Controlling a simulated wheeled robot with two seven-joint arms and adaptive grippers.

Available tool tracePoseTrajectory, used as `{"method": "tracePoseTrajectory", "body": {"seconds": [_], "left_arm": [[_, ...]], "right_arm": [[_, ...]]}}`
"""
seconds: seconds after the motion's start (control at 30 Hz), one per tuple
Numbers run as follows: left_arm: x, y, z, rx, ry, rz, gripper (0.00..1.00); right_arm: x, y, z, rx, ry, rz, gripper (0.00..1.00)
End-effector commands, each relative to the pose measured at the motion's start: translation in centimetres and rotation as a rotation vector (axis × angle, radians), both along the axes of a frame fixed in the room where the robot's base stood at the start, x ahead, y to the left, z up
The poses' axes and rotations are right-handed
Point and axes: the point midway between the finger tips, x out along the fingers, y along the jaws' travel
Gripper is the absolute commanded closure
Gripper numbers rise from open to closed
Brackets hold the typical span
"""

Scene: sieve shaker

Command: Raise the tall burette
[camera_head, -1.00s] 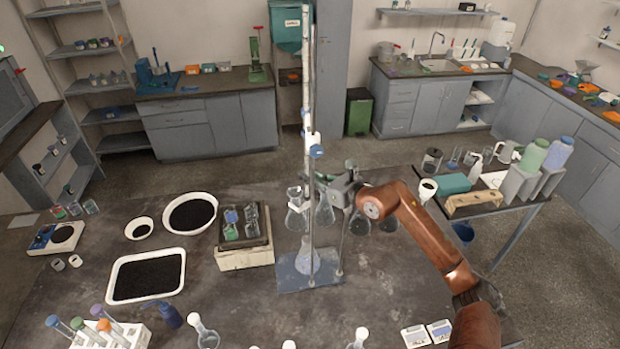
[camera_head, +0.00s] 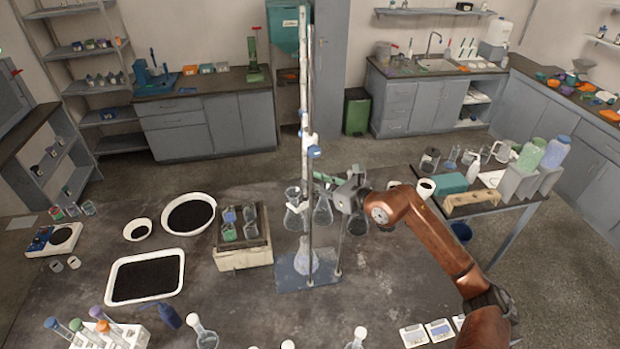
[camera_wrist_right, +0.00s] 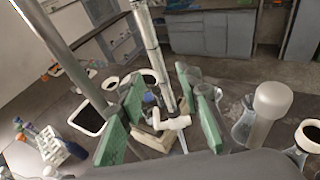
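The tall burette (camera_head: 304,70) stands upright as a thin pale tube beside a grey stand rod (camera_head: 311,60). A blue-and-white fitting (camera_head: 314,151) sits partway up. The stand's blue-grey base (camera_head: 290,284) carries a conical flask (camera_head: 306,258). My right gripper (camera_head: 328,188) is just right of the stand, below the fitting. In the right wrist view its green finger pads (camera_wrist_right: 165,105) are spread apart; the burette (camera_wrist_right: 150,55) shows between them, with a white stopcock (camera_wrist_right: 172,124) at its lower part. Contact with the pads is not visible. My left gripper is out of view.
Round-topped flasks (camera_head: 203,335) line the front. The table left of my right arm is fairly clear.

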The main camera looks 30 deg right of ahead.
Motion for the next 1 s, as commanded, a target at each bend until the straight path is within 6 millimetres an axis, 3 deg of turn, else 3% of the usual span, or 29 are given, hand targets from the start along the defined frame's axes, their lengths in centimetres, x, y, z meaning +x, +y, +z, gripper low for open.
{"method": "tracePoseTrajectory", "body": {"seconds": [0.2, 0.43, 1.0], "left_arm": [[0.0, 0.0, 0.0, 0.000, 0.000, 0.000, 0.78], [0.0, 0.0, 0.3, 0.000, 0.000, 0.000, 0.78], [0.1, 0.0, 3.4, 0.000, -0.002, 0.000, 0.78]], "right_arm": [[-2.1, -0.8, 0.5, -0.001, 0.001, -0.001, 0.68], [-2.8, -1.1, 1.3, 0.001, 0.000, -0.001, 0.68], [-6.5, -2.4, 8.1, 0.000, 0.000, -0.001, 0.68]]}}
